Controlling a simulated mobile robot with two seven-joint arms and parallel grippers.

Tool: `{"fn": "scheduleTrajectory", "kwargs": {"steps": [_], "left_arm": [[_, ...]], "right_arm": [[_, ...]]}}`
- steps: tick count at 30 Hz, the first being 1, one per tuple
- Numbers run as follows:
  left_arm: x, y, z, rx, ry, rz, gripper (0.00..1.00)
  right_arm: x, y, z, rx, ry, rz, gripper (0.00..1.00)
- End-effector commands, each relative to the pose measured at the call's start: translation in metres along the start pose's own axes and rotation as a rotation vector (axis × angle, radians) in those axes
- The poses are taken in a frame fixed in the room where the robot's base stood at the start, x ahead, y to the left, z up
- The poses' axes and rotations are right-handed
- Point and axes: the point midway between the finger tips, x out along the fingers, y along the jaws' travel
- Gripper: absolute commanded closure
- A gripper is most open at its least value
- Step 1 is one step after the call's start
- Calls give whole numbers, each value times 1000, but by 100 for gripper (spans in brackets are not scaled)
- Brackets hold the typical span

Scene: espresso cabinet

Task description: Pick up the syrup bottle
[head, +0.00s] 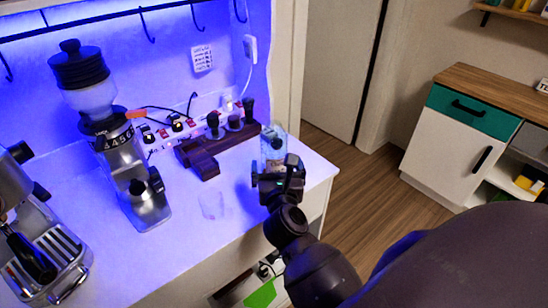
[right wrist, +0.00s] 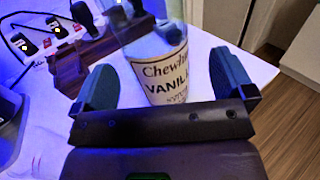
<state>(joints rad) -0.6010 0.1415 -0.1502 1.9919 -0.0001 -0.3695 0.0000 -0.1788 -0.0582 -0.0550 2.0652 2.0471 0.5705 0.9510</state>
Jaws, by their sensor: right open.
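The syrup bottle (head: 273,142) stands on the white counter near its right end, partly hidden behind my right gripper in the head view. In the right wrist view the bottle (right wrist: 165,75) shows a cream label with "VANIL" on it. My right gripper (head: 279,170) is open at the bottle. In the right wrist view its two blue-grey fingers (right wrist: 163,62) stand on either side of the bottle, with a visible gap at the left finger. My left gripper is not in view.
A dark wooden stand (head: 215,146) with tampers is left of the bottle. A small clear glass (head: 211,205) stands in front of it. A grinder (head: 124,165) and an espresso machine (head: 38,250) are further left. The counter's right edge is close to the bottle.

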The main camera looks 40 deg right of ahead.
Motion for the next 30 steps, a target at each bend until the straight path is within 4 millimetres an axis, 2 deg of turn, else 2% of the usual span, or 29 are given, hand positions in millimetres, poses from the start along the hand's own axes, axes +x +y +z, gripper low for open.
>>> {"fn": "scheduleTrajectory", "kwargs": {"steps": [3, 8, 17, 20, 30], "left_arm": [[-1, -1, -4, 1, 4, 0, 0], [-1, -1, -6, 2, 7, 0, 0], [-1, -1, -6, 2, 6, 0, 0], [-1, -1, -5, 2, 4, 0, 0], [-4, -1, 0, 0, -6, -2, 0]], "right_arm": [[17, 4, 3, 1, -2, 0, 0], [34, 4, 2, -2, -2, 1, 0], [38, 4, 1, 0, -1, 0, 0], [38, 4, 1, 0, -1, 0, 12], [38, 4, 2, 0, -2, 1, 62]]}}
